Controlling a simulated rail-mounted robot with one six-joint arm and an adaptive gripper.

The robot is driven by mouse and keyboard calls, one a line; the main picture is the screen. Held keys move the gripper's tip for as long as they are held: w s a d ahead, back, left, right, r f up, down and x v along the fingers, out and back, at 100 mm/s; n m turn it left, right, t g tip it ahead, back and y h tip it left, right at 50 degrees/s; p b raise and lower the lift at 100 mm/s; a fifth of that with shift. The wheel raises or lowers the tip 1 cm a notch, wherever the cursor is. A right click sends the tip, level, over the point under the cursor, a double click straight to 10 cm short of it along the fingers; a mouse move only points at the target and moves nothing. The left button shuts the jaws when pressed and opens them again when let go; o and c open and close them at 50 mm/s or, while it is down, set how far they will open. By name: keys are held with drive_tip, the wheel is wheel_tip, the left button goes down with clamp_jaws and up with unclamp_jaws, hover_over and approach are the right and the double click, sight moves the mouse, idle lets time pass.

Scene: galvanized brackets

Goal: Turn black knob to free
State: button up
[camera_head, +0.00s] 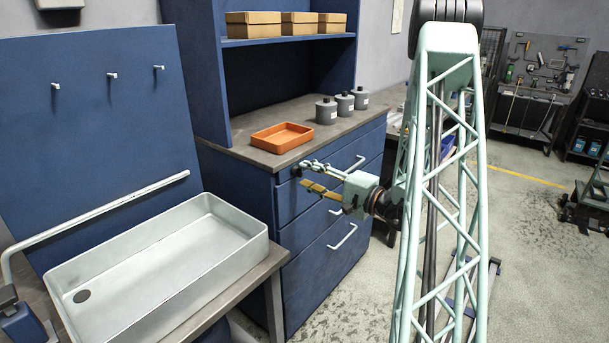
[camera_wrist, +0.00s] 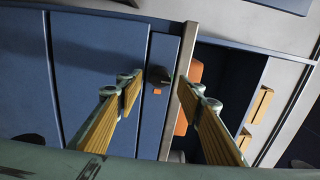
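A black knob (camera_wrist: 157,75) sits on the blue drawer cabinet front, close under the worktop edge, in the wrist view. A small orange mark (camera_wrist: 157,91) is beside it. My gripper (camera_wrist: 159,84) is open, with one wood-coloured finger pad on each side of the knob in the picture. I cannot tell whether the pads touch it. In the head view my gripper (camera_head: 302,176) is at the upper left corner of the cabinet (camera_head: 305,236); I cannot make out the knob there.
An orange tray (camera_head: 282,137) and grey lidded jars (camera_head: 327,111) stand on the worktop above. Drawer handles (camera_head: 342,236) stick out below my gripper. A pale sink (camera_head: 190,292) is at the front left. Open floor lies to the right.

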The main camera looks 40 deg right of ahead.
drive_tip(key=s+d, duration=0.1)
drive_tip(key=s, duration=0.8)
drive_tip(key=shift+s+d, duration=0.25)
drive_tip(key=shift+d, duration=0.05)
idle(0.6)
